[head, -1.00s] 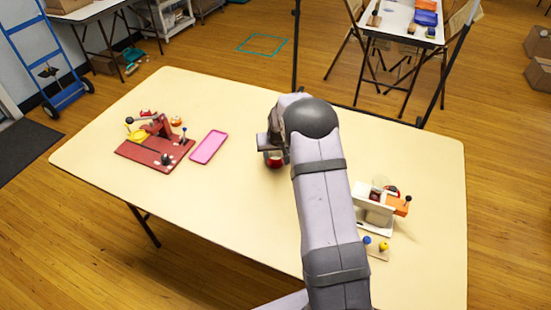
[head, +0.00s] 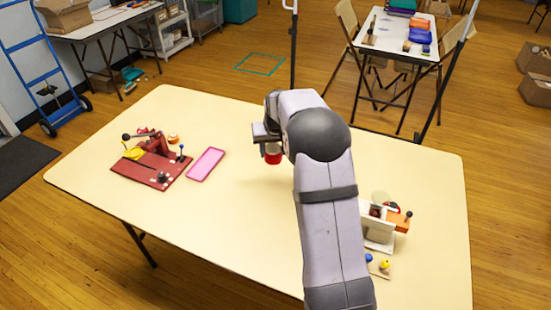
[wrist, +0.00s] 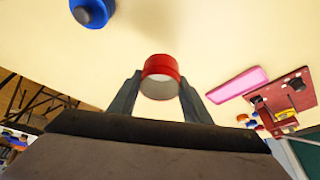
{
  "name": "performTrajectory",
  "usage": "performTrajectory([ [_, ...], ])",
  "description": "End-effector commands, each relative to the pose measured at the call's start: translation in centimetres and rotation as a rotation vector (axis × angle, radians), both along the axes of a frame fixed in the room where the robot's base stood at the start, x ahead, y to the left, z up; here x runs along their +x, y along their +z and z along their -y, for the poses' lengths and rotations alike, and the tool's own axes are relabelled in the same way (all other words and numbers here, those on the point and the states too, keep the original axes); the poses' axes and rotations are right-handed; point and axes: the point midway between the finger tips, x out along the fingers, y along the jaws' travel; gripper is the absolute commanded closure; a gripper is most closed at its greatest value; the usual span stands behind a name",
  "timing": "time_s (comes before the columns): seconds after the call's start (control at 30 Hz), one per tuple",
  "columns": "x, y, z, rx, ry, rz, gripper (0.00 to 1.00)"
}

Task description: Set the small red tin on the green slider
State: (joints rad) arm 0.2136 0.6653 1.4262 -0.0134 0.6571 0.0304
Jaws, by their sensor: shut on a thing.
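The small red tin (head: 272,154) shows below my gripper (head: 265,138) in the head view, over the middle of the table. In the wrist view the red tin (wrist: 161,66) sits between the two grey fingers of my gripper (wrist: 160,84), which are shut on it. Its pale round end faces the wrist camera. The tin looks held above the tabletop. I cannot make out a green slider in either current view; my arm covers part of the table.
A red board with a lever press (head: 152,168) and a pink tray (head: 206,164) lie at the left. A white and orange device (head: 380,222) stands at the right. A blue round thing (wrist: 92,11) shows in the wrist view. The table's middle is mostly clear.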

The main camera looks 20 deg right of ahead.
Motion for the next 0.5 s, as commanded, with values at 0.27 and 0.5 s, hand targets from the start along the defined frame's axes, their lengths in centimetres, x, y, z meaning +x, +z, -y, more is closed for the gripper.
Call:
performTrajectory([
  [0.27,-0.4,0.7,2.7,-0.001,-0.047,0.003,0.82],
  [0.5,-1.1,5.3,7.9,-0.002,-0.132,0.007,0.82],
])
